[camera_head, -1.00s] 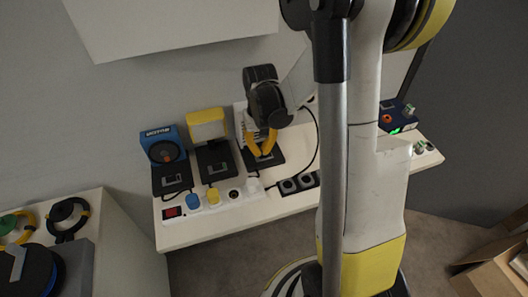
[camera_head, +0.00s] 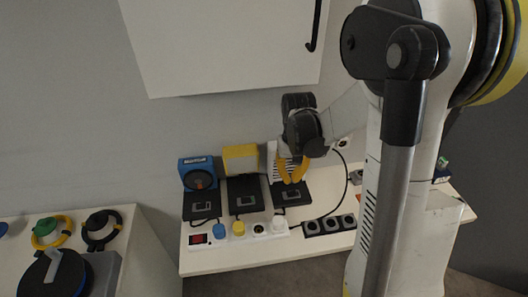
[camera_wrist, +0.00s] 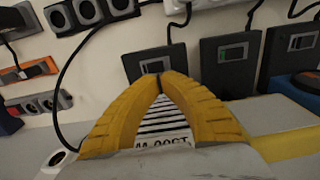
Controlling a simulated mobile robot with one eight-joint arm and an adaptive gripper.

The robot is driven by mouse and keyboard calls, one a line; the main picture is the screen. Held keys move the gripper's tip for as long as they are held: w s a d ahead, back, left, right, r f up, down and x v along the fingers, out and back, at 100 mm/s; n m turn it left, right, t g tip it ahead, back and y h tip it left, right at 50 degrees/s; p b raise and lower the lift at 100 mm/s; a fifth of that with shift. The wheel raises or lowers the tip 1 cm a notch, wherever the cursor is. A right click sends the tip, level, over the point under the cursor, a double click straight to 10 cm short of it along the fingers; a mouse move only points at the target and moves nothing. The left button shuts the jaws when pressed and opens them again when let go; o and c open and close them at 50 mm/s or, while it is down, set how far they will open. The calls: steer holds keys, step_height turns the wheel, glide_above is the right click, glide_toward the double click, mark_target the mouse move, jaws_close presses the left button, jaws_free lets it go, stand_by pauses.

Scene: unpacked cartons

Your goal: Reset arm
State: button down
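My gripper (camera_head: 293,170) is at the right end of the row of devices, in front of a white ribbed device (camera_head: 272,160) and above its black disk slab (camera_head: 291,194). In the wrist view, its two curved yellow fingers (camera_wrist: 160,82) meet at the tips, with nothing seen held between them. The ribbed white face with dark lettering (camera_wrist: 163,125) shows through the gap behind the fingers. I cannot tell whether the fingertips touch the slab. My arm reaches in from the right of the head view and hides part of the table.
A blue device (camera_head: 197,172) and a yellow one (camera_head: 241,158) stand left of the gripper. A white power strip (camera_head: 258,230) and black sockets (camera_head: 330,225) lie in front. A white cabinet (camera_head: 220,45) hangs above. A black cable (camera_head: 347,180) loops on the right.

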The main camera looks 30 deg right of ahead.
steer(key=s+a+r+n+t, duration=0.1)
steer(key=s+a+r+t, duration=0.2)
steer(key=s+a+r, duration=0.2)
steer(key=s+a+r+n+t, duration=0.2)
steer(key=s+a+r+t, duration=0.2)
steer(key=a+r, duration=0.4)
steer(key=v, duration=0.3)
steer(key=shift+a, duration=0.25)
